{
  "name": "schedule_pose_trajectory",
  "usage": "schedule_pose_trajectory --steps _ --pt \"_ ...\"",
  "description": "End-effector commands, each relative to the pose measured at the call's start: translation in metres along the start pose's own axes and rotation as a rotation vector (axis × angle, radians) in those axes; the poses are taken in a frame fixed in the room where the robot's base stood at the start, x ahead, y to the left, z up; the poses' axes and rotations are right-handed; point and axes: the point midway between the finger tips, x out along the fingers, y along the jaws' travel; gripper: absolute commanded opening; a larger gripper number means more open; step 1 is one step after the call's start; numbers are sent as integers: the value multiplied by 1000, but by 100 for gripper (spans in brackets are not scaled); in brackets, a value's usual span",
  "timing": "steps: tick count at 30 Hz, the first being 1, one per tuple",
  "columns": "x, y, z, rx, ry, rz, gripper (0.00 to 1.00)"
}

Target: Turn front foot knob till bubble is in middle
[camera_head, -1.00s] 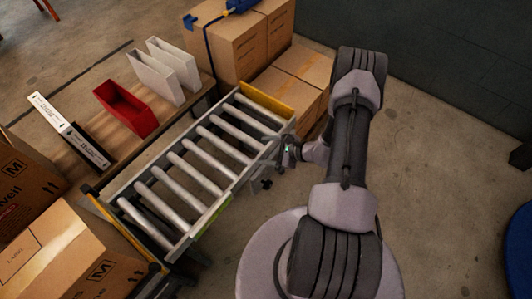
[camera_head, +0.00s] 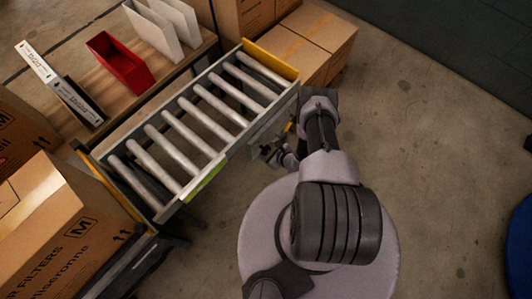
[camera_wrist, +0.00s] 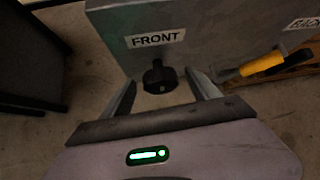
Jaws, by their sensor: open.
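In the wrist view, a black foot knob (camera_wrist: 160,78) hangs under a grey panel (camera_wrist: 205,30) with a white label (camera_wrist: 156,39) reading FRONT. My gripper (camera_wrist: 165,88) is open, with one finger on each side of the knob and gaps between. In the head view my gripper (camera_head: 277,155) is small beside the right side of the roller conveyor (camera_head: 205,192); its fingers are hard to make out there. A bright green patch (camera_head: 204,180) is on the conveyor's near edge. No bubble can be made out in either view.
A yellow-handled part (camera_wrist: 262,64) is right of the knob, below a second, cut-off label (camera_wrist: 304,23). Cartons (camera_head: 62,232) stand at the left and more cartons (camera_head: 313,42) behind the conveyor. A red bin (camera_head: 120,60) sits on a wooden bench.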

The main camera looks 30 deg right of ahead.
Motion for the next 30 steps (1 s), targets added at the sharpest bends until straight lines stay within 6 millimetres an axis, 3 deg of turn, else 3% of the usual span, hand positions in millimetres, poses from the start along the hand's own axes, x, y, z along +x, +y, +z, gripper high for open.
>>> schedule_pose_trajectory --steps 4,14,24,30 --pt "16 0 -1 -2 0 1 70" --pt "19 0 1 0 0 1 70" --pt "19 0 1 0 0 1 8" --pt "19 0 0 13 0 16 8"
